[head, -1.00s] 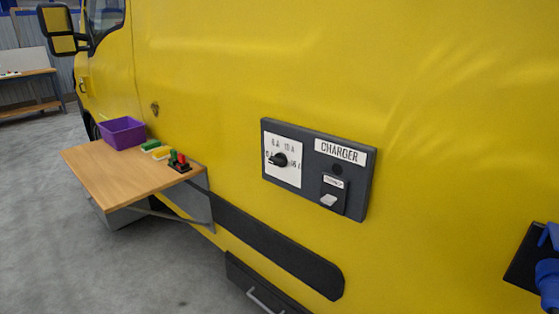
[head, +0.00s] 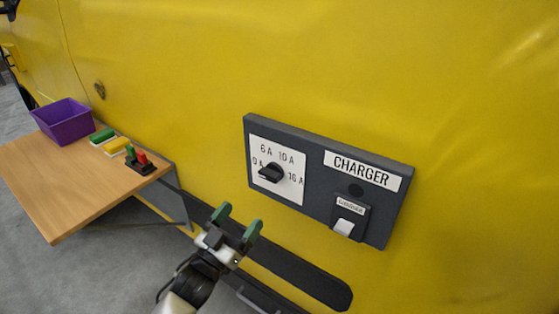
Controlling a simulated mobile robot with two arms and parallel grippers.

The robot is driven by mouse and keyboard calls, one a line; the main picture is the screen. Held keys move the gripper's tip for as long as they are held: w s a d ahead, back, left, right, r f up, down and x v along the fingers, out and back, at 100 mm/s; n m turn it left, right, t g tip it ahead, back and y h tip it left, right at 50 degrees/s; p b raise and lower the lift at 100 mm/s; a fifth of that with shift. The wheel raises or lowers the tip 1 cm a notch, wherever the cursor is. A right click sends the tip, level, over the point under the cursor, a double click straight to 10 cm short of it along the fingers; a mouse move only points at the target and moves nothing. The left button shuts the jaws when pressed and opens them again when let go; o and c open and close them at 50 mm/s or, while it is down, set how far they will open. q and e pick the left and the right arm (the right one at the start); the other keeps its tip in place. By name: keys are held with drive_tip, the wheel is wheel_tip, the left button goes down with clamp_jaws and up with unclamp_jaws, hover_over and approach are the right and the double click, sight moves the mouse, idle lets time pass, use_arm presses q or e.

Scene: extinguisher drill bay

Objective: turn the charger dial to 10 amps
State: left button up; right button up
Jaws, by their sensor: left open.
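The charger panel (head: 318,215) is a dark grey box on the yellow vehicle side, with a CHARGER label. On its white plate is the black dial (head: 271,173), with marks 0 A, 6 A, 10 A and 16 A around it. The dial's pointer appears to point left, near 0 A; 10 A is at its upper right. My left gripper (head: 238,218), with green fingertips, is open and empty. It is below and left of the panel in the picture, apart from the dial. My right gripper is not in view.
At left, a wooden shelf (head: 75,190) holds a purple bin (head: 62,122), green and yellow blocks, and a black piece with red and green parts (head: 140,161). A black strip runs below the panel.

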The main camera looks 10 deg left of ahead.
sight(266, 180)
use_arm(q)
drive_tip(key=p+x, duration=0.1)
drive_tip(key=x, duration=0.2)
drive_tip(key=r+x, duration=0.1)
drive_tip(key=x, duration=0.3)
drive_tip(key=p+x, duration=0.1)
drive_tip(key=x, duration=0.3)
drive_tip(key=shift+s+d+r+p, duration=0.2)
drive_tip(key=shift+s+d+p, duration=0.1)
drive_tip(key=shift+s, duration=0.15)
drive_tip(key=shift+c, duration=0.8)
drive_tip(key=c, duration=0.7)
drive_tip(key=shift+c, duration=0.3)
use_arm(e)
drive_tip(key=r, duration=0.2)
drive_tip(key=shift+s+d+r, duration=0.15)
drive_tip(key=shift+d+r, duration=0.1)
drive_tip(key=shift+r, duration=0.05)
